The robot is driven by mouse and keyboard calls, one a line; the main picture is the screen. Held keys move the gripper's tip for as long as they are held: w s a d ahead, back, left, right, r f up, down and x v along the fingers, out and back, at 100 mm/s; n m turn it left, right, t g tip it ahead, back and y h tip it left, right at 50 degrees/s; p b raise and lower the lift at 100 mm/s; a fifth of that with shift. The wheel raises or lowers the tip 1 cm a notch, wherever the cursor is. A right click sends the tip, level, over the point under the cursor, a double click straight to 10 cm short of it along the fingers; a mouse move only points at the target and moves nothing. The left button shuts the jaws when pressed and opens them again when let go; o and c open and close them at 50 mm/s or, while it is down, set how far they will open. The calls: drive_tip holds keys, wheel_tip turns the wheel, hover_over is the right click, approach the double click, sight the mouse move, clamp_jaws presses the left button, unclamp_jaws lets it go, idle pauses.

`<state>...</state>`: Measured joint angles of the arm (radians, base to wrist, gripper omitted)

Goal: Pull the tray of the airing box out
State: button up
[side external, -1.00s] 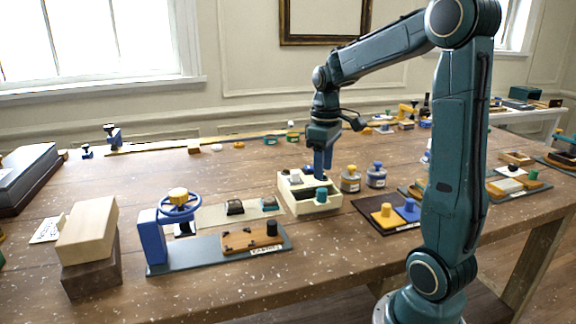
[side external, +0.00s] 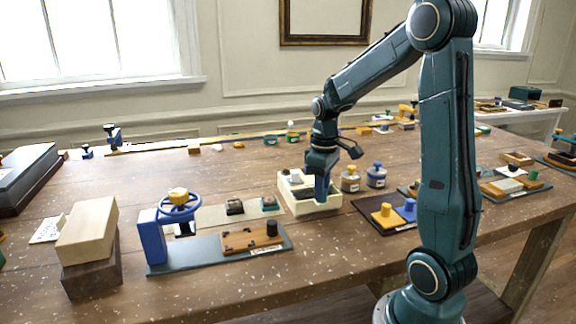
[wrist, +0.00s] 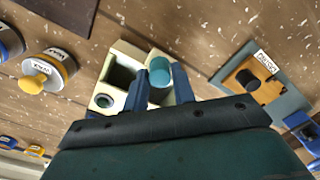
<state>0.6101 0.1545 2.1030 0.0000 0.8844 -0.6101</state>
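The cream box (side external: 318,209), which I take to be the airing box, stands on the table under my gripper. In the wrist view it shows a dark square opening (wrist: 120,76), a small round fitting (wrist: 104,100) and an upright teal knob (wrist: 160,70). My gripper (wrist: 159,80) points down, with its two blue fingers on either side of the teal knob and narrow gaps beside it. It looks open, not clamped. In the side view my gripper (side external: 322,190) hides the knob. I cannot tell how the tray sits in the box.
A dark board with yellow and blue knobs (side external: 386,214) lies front right. A plate with a wooden block (side external: 250,240) and blue handwheel (side external: 180,205) lies left.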

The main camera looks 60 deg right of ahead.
clamp_jaws()
drive_tip(key=shift+s+a, duration=3.9)
drive_tip(key=shift+a, duration=0.05)
drive_tip(key=o, duration=0.5)
unclamp_jaws()
drive_tip(key=shift+o, duration=0.2)
drive_tip(key=shift+r, duration=0.1)
wheel_tip(320, 180, up, 14)
